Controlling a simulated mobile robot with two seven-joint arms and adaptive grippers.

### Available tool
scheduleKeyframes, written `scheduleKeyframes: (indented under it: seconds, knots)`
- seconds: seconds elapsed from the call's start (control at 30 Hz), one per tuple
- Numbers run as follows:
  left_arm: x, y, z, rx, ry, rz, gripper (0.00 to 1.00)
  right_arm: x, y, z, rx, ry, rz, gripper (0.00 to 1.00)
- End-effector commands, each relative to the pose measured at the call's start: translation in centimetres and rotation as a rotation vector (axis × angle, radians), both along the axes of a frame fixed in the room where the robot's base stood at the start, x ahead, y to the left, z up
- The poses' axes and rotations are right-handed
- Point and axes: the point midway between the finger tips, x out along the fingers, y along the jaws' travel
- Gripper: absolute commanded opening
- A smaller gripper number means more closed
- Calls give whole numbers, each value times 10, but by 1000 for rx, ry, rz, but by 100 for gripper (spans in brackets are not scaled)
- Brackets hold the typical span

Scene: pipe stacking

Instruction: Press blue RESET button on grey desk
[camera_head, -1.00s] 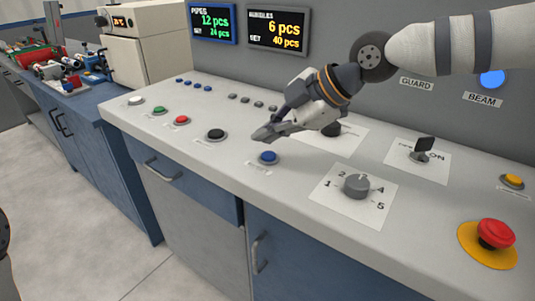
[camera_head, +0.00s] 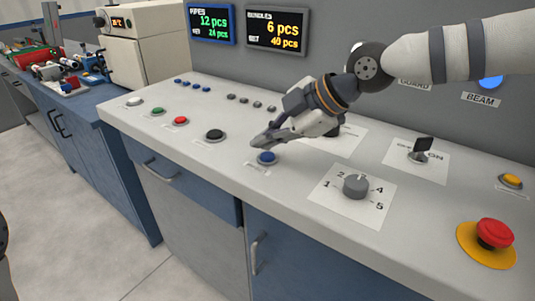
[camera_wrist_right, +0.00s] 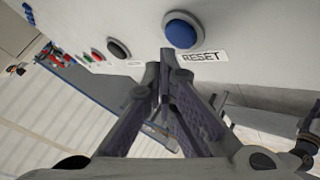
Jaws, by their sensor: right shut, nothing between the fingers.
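The blue RESET button (camera_head: 267,158) sits in a grey ring on the grey desk (camera_head: 300,185), near its front edge. In the right wrist view the blue button (camera_wrist_right: 182,31) lies just beyond my fingertips, with its RESET label (camera_wrist_right: 203,57) beside it. My right gripper (camera_head: 260,144) is shut and empty, with its fingertips just above and slightly left of the button in the head view. In the right wrist view the closed fingertips (camera_wrist_right: 166,60) appear apart from the button. My left gripper is not in view.
A black button (camera_head: 215,135) and a red button (camera_head: 180,121) stand to the left. A rotary dial (camera_head: 356,185) and a red mushroom button (camera_head: 495,233) stand to the right. A black switch (camera_head: 421,148) rises behind the dial. Two displays (camera_head: 277,29) hang on the wall.

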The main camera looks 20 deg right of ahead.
Motion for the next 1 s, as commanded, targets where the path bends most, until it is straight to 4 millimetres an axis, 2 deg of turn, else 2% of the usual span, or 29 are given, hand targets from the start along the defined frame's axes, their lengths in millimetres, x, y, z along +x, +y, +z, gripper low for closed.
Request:
scheduleKeyframes:
  seconds: [0.57,1.0]
  knots:
    - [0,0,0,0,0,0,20,0,0,0,0,0,0,0]
    - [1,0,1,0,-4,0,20,0,0,-8,0,-1,1,0]
